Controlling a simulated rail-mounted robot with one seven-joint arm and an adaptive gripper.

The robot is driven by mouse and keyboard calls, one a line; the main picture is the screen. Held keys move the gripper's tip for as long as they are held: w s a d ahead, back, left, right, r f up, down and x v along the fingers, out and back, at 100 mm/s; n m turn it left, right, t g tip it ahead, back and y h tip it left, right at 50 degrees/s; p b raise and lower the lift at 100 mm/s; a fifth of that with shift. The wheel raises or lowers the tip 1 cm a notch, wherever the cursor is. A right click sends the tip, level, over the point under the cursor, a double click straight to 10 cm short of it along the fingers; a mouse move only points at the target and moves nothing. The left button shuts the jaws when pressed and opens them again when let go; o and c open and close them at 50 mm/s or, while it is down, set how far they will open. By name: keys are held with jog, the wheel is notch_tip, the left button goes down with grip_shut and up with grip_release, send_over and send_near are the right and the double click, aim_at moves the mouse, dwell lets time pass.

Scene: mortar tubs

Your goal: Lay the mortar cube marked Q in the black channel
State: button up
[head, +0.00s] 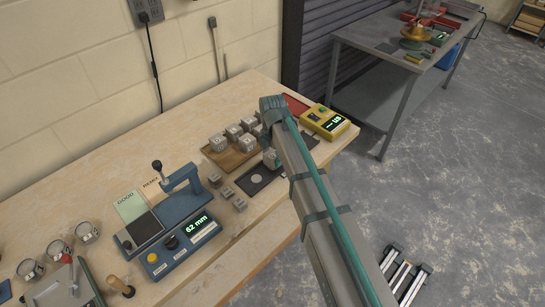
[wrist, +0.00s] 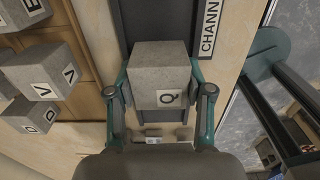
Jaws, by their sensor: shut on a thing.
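The grey mortar cube marked Q (wrist: 160,75) is between the two fingers of my gripper (wrist: 160,92), which is shut on it. Its Q label faces the wrist camera. In the head view the cube (head: 271,157) shows beside my arm, which hides most of the gripper. The black channel (wrist: 155,20) runs behind and beneath the cube in the wrist view, with a label partly reading "CHANN" on its right. In the head view the channel (head: 247,190) is a dark strip at the bench's front. I cannot tell whether the cube touches it.
A brown wooden tray (head: 232,165) with several marked cubes lies left of the channel. Small grey blocks (head: 227,192) stand near the front edge. A blue press with a 62 mm display (head: 196,226) is farther left. A yellow meter (head: 325,122) stands at the right end.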

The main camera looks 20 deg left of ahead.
aim_at(272, 154)
jog(key=shift+f, duration=0.6)
jog(key=shift+f, duration=0.15)
jog(key=o, duration=1.4)
notch_tip(272, 154, up, 12)
jog(key=b, duration=0.3)
jog(key=shift+r, duration=0.25)
